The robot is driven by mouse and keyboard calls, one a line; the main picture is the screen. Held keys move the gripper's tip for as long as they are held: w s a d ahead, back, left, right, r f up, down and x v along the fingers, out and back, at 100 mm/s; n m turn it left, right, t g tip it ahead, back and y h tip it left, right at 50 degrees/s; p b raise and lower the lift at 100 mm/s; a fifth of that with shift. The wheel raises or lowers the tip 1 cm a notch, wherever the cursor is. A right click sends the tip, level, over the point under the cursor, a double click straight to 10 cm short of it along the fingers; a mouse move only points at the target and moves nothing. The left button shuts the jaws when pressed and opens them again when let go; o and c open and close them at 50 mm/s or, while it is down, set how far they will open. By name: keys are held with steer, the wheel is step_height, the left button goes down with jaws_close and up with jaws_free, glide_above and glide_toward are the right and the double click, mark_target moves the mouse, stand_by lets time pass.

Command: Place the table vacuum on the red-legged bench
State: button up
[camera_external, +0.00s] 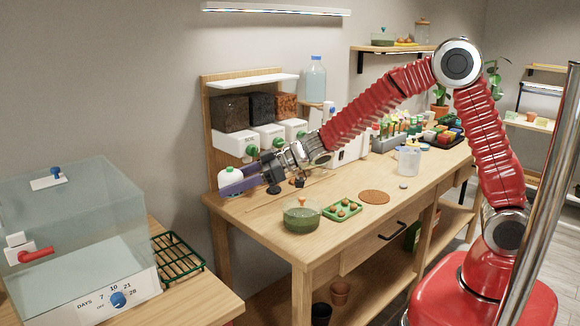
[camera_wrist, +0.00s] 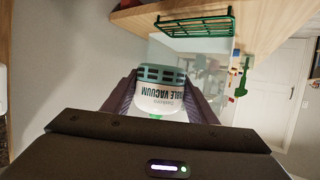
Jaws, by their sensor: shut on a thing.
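The table vacuum (camera_external: 231,176) is a small white, rounded thing with green parts. My gripper (camera_external: 240,186) is shut on it and holds it near the left end of the wooden workbench. In the wrist view the vacuum (camera_wrist: 161,98) sits between the two dark fingers, with its label upside down and a grey-green slotted band. A second wooden bench (camera_external: 205,300) at the lower left carries a clear tank. A trace of red shows under its right corner, but its legs are mostly out of frame. Its wooden surface also shows in the wrist view (camera_wrist: 262,30).
The clear tank (camera_external: 75,225) with a dial fills much of the left bench. A green wire rack (camera_external: 178,257) stands beside it. The workbench (camera_external: 262,215) holds a green bowl (camera_external: 301,216), an egg tray (camera_external: 342,209) and a cork disc (camera_external: 374,197). Bare wood shows at the left bench's front right.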

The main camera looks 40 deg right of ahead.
steer(key=s+a+n+g+y, duration=0.15)
steer(key=s+a, duration=0.45)
steer(key=a, duration=0.6)
steer(key=n+g, duration=0.3)
glide_above(192, 307)
steer(key=shift+m+y, duration=0.25)
step_height(192, 307, down, 5)
steer(key=shift+f, duration=0.1)
steer(key=shift+f, duration=3.15)
steer(key=shift+f, duration=1.85)
